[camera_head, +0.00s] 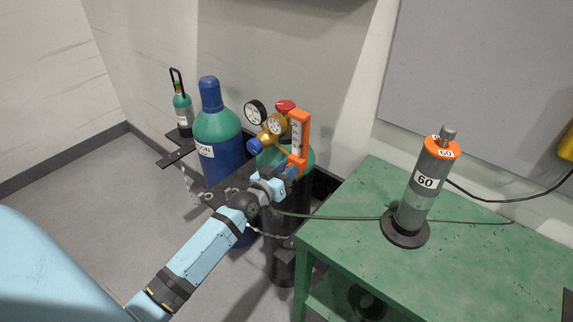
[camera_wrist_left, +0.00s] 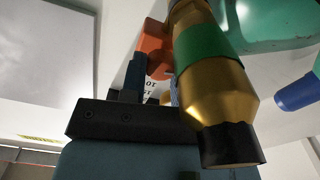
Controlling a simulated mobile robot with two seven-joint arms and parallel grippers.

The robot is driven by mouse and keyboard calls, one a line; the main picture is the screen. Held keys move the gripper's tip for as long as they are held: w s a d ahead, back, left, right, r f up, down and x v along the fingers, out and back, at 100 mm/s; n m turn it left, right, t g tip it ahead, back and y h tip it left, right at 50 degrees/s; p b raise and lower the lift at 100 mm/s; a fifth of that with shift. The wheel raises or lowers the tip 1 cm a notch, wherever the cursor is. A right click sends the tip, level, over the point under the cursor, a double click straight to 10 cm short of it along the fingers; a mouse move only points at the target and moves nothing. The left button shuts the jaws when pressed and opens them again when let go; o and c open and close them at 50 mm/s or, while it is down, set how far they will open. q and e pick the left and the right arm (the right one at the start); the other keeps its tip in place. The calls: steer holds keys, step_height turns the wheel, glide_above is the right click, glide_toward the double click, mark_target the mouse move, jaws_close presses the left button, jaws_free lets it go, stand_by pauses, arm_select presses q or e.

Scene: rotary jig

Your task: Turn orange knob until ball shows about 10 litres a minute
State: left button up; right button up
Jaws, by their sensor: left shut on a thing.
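The orange-framed flowmeter (camera_head: 304,128) with its upright scale tube stands beside the brass regulator (camera_head: 267,138) on the green-shouldered cylinder (camera_head: 308,158). The ball and its reading are too small to make out. My left gripper (camera_head: 291,171) is at the flowmeter's lower end, shut on the orange knob there, which its fingers mostly hide in the head view. In the left wrist view, an orange part (camera_wrist_left: 154,48) shows just past my left gripper's fingers (camera_wrist_left: 153,85). A brass fitting (camera_wrist_left: 214,85) with a green band and black end is close beside them. My right gripper is out of view.
A blue and green cylinder (camera_head: 218,135) and a small green-topped cylinder (camera_head: 182,108) stand to the left. A green table (camera_head: 345,230) at right bears a grey cylinder marked 60 (camera_head: 421,185) on a black base. A thin hose crosses the tabletop.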

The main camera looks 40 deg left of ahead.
arm_select(q)
steer(key=shift+r+n+p, duration=0.1)
steer(key=shift+n+p, duration=0.4)
steer(key=shift+n, duration=1.1)
steer(key=shift+p, duration=0.3)
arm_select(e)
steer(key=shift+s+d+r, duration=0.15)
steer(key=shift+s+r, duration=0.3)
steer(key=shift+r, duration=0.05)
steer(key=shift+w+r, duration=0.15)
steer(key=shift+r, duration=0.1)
arm_select(q)
steer(key=o, duration=0.9)
steer(key=shift+o, duration=0.2)
steer(key=s+a, duration=0.1)
steer(key=s, duration=1.2)
steer(key=shift+s, duration=0.35)
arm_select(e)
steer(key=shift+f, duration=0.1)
